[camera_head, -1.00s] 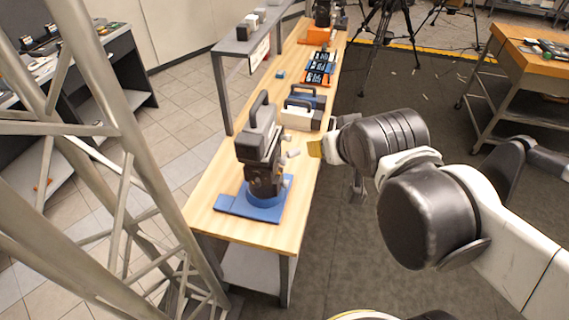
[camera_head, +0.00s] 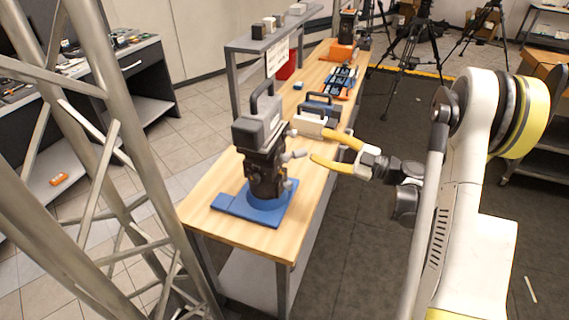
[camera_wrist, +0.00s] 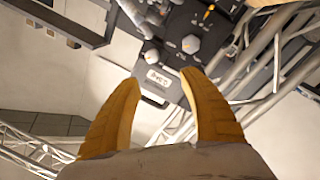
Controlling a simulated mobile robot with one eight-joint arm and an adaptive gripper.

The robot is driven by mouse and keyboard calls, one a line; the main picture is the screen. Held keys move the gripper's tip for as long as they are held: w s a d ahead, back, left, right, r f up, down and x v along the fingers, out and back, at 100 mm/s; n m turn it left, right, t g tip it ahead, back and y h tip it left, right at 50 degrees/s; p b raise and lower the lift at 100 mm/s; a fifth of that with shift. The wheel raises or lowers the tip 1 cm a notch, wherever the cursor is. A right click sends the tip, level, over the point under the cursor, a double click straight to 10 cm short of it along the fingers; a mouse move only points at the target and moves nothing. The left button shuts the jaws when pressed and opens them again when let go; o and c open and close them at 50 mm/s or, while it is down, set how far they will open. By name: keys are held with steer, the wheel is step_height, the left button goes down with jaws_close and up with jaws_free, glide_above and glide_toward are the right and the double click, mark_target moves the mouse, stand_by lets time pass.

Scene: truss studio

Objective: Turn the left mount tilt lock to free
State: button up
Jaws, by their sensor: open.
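A dark grey camera-like mount (camera_head: 262,150) stands upright on a blue base (camera_head: 238,205) at the near end of the wooden bench. Light grey levers or knobs (camera_head: 292,156) stick out from its right side. My gripper (camera_head: 320,145) is open and empty, its yellow fingers pointing at that side, apart from the mount. In the wrist view the open fingers (camera_wrist: 159,77) point toward a dark panel. It carries a pale round knob (camera_wrist: 190,44), a grey lever (camera_wrist: 134,16) and a small white label (camera_wrist: 158,79). I cannot tell which control is the tilt lock; its setting is unreadable.
A white-and-dark handled case (camera_head: 311,125) stands behind the mount on the bench (camera_head: 215,190). A raised grey shelf (camera_head: 262,42) runs along the left. Metal truss (camera_head: 120,130) fills the near left.

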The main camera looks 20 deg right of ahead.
steer(key=g, duration=0.2)
glide_toward(289, 158)
steer(key=shift+n+y, duration=0.3)
steer(key=shift+n, duration=0.1)
steer(key=x, duration=0.3)
steer(key=b+x, duration=0.1)
steer(key=x, duration=0.3)
steer(key=b+x, duration=0.1)
steer(key=x, duration=0.2)
steer(key=shift+w+a+f, duration=0.3)
steer(key=shift+w, duration=0.05)
jaws_close()
